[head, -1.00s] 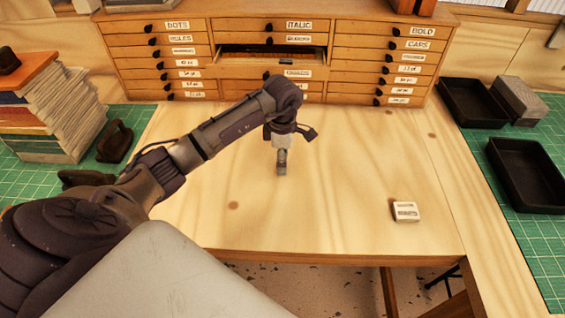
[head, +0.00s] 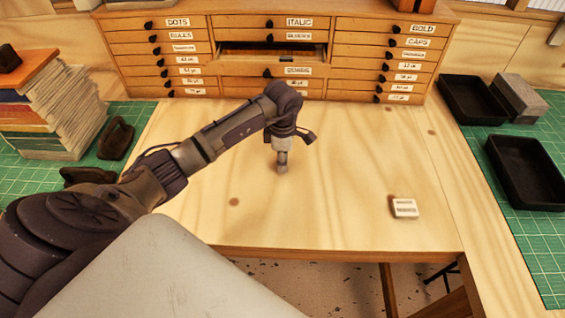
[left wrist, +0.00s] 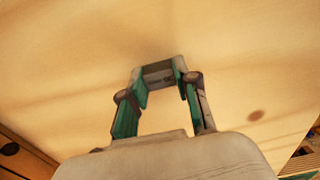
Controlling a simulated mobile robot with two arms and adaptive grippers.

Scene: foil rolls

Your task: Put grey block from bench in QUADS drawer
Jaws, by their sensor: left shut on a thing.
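My left gripper (head: 282,167) is over the middle of the bench (head: 340,160), pointing down. In the left wrist view its green-padded fingers are shut on the grey block (left wrist: 158,72), which sits between the fingertips. In the head view the block is too small to tell from the fingertips. I cannot tell whether it touches the bench. A drawer (head: 250,71) in the cabinet's middle column is pulled out, with a dark inside showing behind its front. Its label is blurred, possibly QUADS. My right gripper is out of view.
A white block with print (head: 405,208) lies on the bench at the right. The wooden cabinet (head: 165,50) stands at the back. Black trays (head: 527,172) are on the right, stacked books (head: 50,110) on the left. The bench around my gripper is clear.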

